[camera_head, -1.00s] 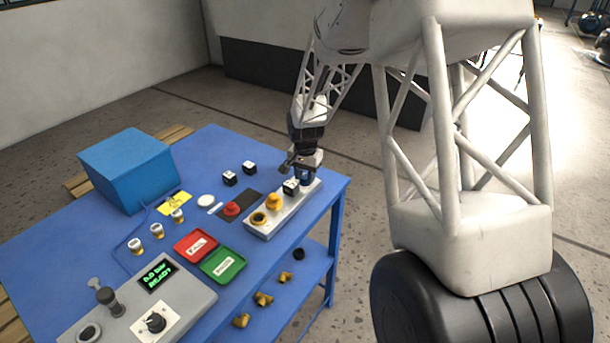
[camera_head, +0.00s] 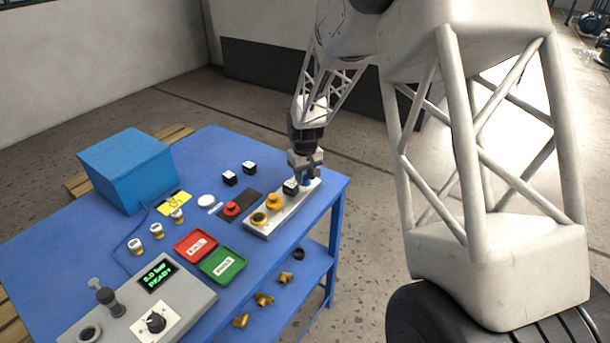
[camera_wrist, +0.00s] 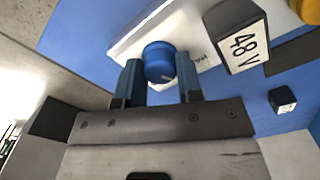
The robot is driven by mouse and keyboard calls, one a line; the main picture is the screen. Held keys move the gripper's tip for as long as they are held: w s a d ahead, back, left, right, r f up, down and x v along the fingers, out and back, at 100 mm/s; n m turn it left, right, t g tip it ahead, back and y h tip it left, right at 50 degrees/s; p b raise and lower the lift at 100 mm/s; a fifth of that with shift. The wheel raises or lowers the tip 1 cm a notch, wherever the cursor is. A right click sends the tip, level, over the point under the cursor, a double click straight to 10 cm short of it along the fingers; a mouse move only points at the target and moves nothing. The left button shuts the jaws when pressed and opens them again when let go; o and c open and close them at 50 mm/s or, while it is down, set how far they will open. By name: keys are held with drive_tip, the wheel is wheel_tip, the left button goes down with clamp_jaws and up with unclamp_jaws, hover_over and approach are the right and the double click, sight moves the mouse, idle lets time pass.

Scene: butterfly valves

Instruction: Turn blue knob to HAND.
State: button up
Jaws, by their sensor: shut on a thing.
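The blue knob (camera_wrist: 159,62) sits on the far right end of the light panel strip (camera_head: 286,213). In the wrist view it lies between my two fingers, with a light index mark on its face. My gripper (camera_wrist: 158,82) is shut on the knob. In the head view my gripper (camera_head: 305,177) is at the strip's far end, and the knob (camera_head: 306,182) is mostly hidden by the fingers. Some small lettering (camera_wrist: 201,57) shows on the panel right of the knob. I cannot read which position the mark points to.
A black block labelled 48 V (camera_wrist: 241,40) stands close to the right of my fingers; it also shows in the head view (camera_head: 290,187). Yellow knobs (camera_head: 273,201) are on the same strip.

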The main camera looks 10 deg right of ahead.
sight(305, 176)
drive_tip(key=shift+r+n, duration=0.1)
drive_tip(key=shift+n, duration=1.6)
drive_tip(key=shift+w, duration=0.1)
drive_tip(key=o, duration=0.9)
drive_tip(key=shift+r, duration=3.85)
